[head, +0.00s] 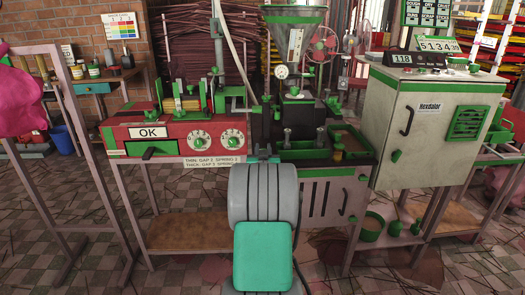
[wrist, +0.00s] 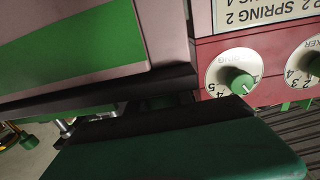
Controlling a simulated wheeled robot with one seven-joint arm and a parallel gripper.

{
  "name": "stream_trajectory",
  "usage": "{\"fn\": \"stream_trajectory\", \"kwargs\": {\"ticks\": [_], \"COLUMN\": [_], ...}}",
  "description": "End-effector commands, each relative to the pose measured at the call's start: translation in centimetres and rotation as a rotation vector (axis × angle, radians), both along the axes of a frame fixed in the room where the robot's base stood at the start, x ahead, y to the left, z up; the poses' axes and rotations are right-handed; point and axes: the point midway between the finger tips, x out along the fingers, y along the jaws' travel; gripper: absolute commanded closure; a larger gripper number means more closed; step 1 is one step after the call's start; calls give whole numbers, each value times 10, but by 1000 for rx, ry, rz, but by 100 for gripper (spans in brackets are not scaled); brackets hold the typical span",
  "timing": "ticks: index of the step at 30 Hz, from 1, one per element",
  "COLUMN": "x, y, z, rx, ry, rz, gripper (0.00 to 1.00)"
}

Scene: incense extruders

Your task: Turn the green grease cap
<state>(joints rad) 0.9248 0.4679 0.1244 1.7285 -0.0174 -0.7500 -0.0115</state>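Several green knobs and caps show, and I cannot tell for sure which is the grease cap. A small green-topped brass fitting (head: 338,147) stands by the green tray at the middle machine's right. A green cylindrical cap (wrist: 27,140) shows at the lower left of the wrist view, near silver metal parts. My gripper is hidden behind my grey and green arm in the head view. In the wrist view, a dark-edged green part (wrist: 190,150), apparently of my gripper, fills the bottom. Its fingertips are not clear, so open or shut cannot be told.
The red machine (head: 170,137) has two white dials with green knobs; one dial (wrist: 232,75) is close in the wrist view. A metal hopper (head: 297,35) rises above the middle machine. A grey cabinet (head: 433,125) stands at the right.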

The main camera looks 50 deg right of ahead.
Motion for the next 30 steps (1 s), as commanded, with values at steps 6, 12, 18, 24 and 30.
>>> {"fn": "stream_trajectory", "kwargs": {"ticks": [6, 12, 18, 24, 30], "x": [-1, -1, 0, 0, 0], "y": [0, 0, 1, 0, -1], "z": [0, 0, 0, 0, 0], "rx": [-1, -1, 0, -1, -3], "ry": [1, 1, 0, -1, -1], "rz": [-1, -2, -3, -13, -56], "gripper": [93, 100, 100, 100, 100]}}
